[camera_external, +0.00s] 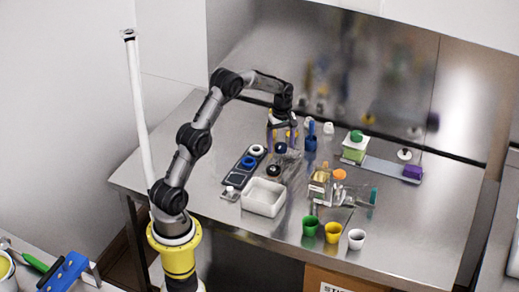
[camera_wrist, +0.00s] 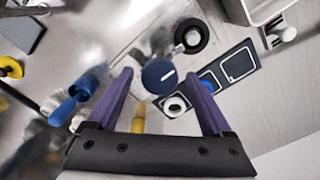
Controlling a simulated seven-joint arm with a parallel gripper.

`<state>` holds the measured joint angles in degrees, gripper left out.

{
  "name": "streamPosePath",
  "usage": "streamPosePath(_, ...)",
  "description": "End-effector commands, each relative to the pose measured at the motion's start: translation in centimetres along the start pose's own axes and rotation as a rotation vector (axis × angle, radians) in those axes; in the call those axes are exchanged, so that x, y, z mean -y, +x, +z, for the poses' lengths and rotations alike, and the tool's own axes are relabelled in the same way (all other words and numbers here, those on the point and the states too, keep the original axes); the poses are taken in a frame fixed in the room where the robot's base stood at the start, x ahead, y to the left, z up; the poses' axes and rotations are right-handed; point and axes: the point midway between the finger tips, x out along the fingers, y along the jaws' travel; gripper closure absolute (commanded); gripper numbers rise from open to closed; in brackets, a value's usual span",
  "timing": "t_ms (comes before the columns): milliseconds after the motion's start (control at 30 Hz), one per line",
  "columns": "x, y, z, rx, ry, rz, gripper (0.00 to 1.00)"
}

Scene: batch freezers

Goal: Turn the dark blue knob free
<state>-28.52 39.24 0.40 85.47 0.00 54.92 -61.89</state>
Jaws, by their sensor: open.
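The dark blue knob (camera_wrist: 159,76) is round with a white line on its face. It sits near the middle of the wrist view, and it also shows small below my gripper in the external view (camera_external: 281,147). My gripper (camera_wrist: 159,74) has purple fingers, spread apart and empty. In the wrist view the fingertips lie to the left and right of the knob, with gaps between; I cannot tell whether they are down at its height. In the external view my gripper (camera_external: 283,125) points down above the knob. What the knob is mounted on is partly hidden and blurred.
A black ring-shaped part (camera_wrist: 191,37) is close to the knob. A dark strip tray (camera_wrist: 239,63) holds a white ring (camera_wrist: 175,106) and a blue one. A blue container (camera_wrist: 77,100) stands left. A white bin (camera_external: 263,197) and several cups are at the table's front.

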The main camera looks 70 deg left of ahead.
Motion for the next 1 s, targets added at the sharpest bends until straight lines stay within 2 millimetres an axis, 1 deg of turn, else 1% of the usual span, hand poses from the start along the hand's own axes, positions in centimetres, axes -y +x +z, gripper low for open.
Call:
streamPosePath(67, 0.00, 0.00, 0.00, 0.000, 0.000, 0.000, 0.16)
streamPosePath(100, 0.00, -0.01, 0.00, 0.000, 0.000, 0.000, 0.18)
streamPosePath(167, 0.00, -0.02, 0.00, 0.000, 0.000, 0.000, 0.28)
streamPosePath(200, 0.00, -0.03, 0.00, 0.000, 0.000, 0.000, 0.36)
streamPosePath(367, -0.01, -0.05, 0.00, 0.000, 0.000, 0.000, 0.64)
streamPosePath(500, 0.00, -0.06, -0.01, 0.000, 0.000, 0.000, 0.90)
streamPosePath(567, 0.00, -0.07, -0.01, 0.000, 0.000, 0.000, 1.00)
streamPosePath(833, -0.01, -0.11, -0.02, -0.001, 0.027, 0.001, 1.00)
streamPosePath(1000, -0.01, -0.13, -0.02, -0.001, 0.100, 0.001, 1.00)
